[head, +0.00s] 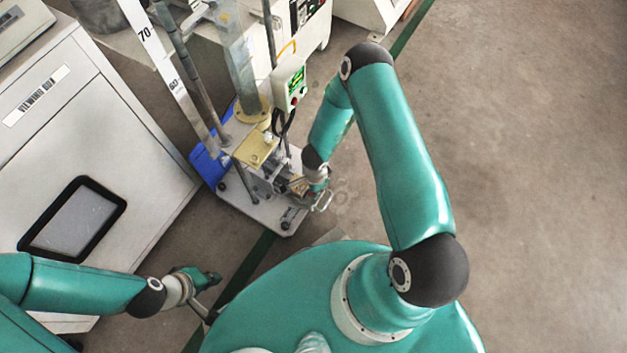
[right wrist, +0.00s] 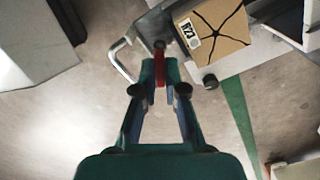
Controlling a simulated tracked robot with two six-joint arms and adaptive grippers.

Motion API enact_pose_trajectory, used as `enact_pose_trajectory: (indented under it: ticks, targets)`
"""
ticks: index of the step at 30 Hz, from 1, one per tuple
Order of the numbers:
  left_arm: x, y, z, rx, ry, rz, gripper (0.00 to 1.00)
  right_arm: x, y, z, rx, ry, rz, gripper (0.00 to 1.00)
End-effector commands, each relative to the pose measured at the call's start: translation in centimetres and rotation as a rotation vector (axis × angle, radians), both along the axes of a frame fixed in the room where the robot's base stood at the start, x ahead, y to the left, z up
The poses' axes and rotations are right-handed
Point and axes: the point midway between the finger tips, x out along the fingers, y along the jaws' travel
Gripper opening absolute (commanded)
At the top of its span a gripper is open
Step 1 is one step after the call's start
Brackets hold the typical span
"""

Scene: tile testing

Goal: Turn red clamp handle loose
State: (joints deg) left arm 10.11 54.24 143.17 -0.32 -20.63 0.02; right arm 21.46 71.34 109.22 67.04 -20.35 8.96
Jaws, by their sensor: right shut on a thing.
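The red clamp handle (right wrist: 160,70) shows as a small upright red strip between the fingertips of my right gripper (right wrist: 159,72) in the right wrist view. The fingers are closed on it. In the head view, my right gripper (head: 318,185) is at the lower front of the test stand (head: 285,215), and the red handle cannot be made out there. A tan tile (right wrist: 225,35) with black crack-like lines and an R23 label lies just beyond the fingertips. My left gripper (head: 204,312) is low at the left, away from the stand; its fingers are too unclear to judge.
A bent metal bar (right wrist: 121,62) stands left of the fingertips. The stand has tall posts and a ruler (head: 165,60), with a control box (head: 291,82) beside my right arm. A large grey cabinet (head: 95,150) fills the left. The floor (head: 540,180) is clear at right.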

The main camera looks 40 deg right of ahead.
Motion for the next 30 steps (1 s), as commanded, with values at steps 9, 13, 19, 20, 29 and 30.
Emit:
enact_pose_trajectory:
  ticks: [9, 13, 19, 20, 29, 30]
  targets:
    - [0.0, 0.0, 0.2, 0.000, 0.000, 0.000, 0.00, -0.4, 0.4, 0.0, 0.010, 0.008, 0.027, 0.00]
    - [0.0, 0.0, 0.7, 0.000, 0.000, 0.000, 0.00, -0.3, 0.4, 0.1, 0.011, 0.008, 0.110, 0.00]
    - [0.0, 0.0, 1.5, 0.000, 0.000, 0.000, 0.00, -0.3, 0.4, 0.1, 0.012, 0.007, 0.337, 0.00]
    - [0.0, 0.0, 1.6, 0.000, 0.000, 0.000, 0.00, -0.3, 0.4, 0.0, 0.012, 0.007, 0.378, 0.00]
    - [0.0, 0.0, 1.7, 0.000, 0.000, 0.000, 0.00, -0.3, 0.4, -0.1, 0.012, 0.005, 0.526, 0.00]
    - [0.0, 0.0, 1.7, 0.000, 0.000, 0.000, 0.00, -0.3, 0.4, -0.1, 0.012, 0.005, 0.526, 0.00]
